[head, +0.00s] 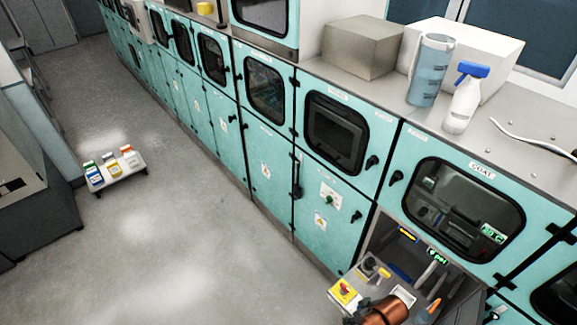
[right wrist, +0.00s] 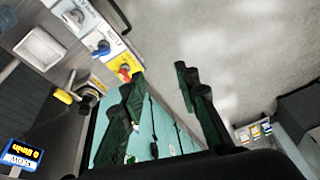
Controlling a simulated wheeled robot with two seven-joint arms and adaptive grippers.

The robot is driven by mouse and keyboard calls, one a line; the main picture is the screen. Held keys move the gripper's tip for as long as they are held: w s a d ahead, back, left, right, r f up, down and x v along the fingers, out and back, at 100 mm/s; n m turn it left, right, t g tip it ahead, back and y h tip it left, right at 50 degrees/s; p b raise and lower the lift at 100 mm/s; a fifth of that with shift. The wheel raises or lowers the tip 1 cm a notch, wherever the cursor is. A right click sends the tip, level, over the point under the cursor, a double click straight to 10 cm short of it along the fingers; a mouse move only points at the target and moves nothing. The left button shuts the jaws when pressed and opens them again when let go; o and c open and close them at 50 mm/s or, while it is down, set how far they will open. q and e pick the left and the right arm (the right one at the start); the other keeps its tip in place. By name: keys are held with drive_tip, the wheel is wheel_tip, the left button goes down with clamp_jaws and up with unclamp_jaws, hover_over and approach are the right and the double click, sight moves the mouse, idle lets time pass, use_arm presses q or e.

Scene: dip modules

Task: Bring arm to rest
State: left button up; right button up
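My right gripper (right wrist: 160,80) shows in the right wrist view. Its two dark green fingers are spread apart, and nothing is between them. Floor and teal cabinet fronts show past the fingers. In the head view, a copper-coloured part that looks like my own arm is at the bottom edge, right of centre, in front of the control panel (head: 344,292). The right gripper's fingers cannot be made out there. My left gripper is in neither view.
The panel's red knob on yellow (right wrist: 125,73) lies close left of the fingers. Teal cabinets with a COAT window (head: 465,205) line the right. A spray bottle (head: 462,105) and blue jug (head: 430,72) stand on top. A small cart (head: 118,180) stands left; the floor between is clear.

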drive_tip(key=s+d+r+m+h, duration=0.1)
drive_tip(key=s+d+r+m, duration=0.1)
drive_tip(key=s+d, duration=0.4)
drive_tip(key=s+d+r+m+h, duration=0.2)
drive_tip(key=s+d+r+m, duration=0.1)
drive_tip(key=s+d, duration=0.25)
wheel_tip(320, 180, down, 43)
drive_tip(key=s+b, duration=0.2)
drive_tip(key=b, duration=1.1)
use_arm(q)
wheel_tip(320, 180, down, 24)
drive_tip(key=b, duration=1.1)
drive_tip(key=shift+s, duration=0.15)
use_arm(e)
drive_tip(key=s+f, duration=0.6)
drive_tip(key=f, duration=0.3)
drive_tip(key=s+f+n+g, duration=0.1)
drive_tip(key=s+f, duration=0.6)
drive_tip(key=f, duration=0.3)
drive_tip(key=s+f+g, duration=0.1)
drive_tip(key=s+f, duration=0.5)
drive_tip(key=f, duration=0.4)
drive_tip(key=shift+s+f+y, duration=0.15)
drive_tip(key=shift+s+y, duration=0.15)
drive_tip(key=shift+y, duration=0.1)
